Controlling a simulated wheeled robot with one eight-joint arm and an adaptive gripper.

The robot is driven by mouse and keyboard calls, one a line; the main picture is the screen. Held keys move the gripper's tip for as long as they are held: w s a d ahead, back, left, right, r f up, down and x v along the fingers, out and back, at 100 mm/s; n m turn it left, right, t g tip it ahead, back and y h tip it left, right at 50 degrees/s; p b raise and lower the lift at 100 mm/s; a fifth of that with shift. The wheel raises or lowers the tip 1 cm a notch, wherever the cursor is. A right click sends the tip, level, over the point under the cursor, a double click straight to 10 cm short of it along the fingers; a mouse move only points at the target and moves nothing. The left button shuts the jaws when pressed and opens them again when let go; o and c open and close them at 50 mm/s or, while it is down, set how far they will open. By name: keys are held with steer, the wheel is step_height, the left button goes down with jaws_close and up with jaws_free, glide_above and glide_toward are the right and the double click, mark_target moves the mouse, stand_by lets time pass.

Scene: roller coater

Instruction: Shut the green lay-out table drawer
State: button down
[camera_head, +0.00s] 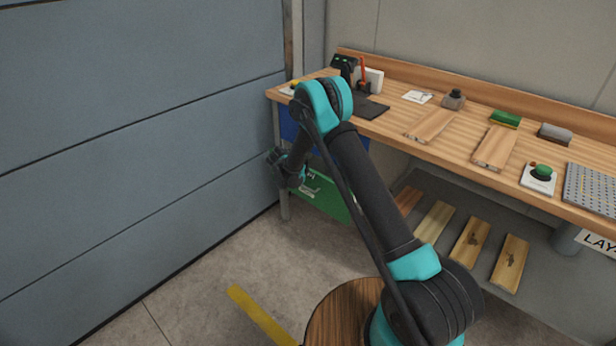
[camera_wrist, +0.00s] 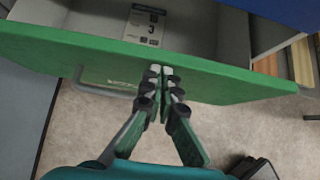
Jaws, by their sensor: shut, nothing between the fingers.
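The green drawer (camera_head: 326,194) is under the left end of the wooden lay-out table (camera_head: 455,136), partly hidden behind my arm. In the wrist view the green drawer front (camera_wrist: 220,84) spans the picture, and the open grey interior shows behind it, so the drawer is pulled out. A bar handle (camera_wrist: 98,88) sits on the left part of the front. My gripper (camera_wrist: 160,70) is shut and empty, its fingertips at the middle of the front; I cannot tell whether they touch it. In the head view my gripper (camera_head: 284,172) is by the drawer's left end.
A blue drawer front (camera_wrist: 285,12) is above the green one. A printed card (camera_wrist: 145,24) lies inside the open drawer. A grey panel wall (camera_head: 140,130) stands close on the left. A lower shelf (camera_head: 470,215) holds several boards.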

steer(key=w+d, duration=0.5)
steer(key=w, duration=0.2)
steer(key=shift+d, duration=0.3)
steer(key=shift+w+d+r, duration=0.1)
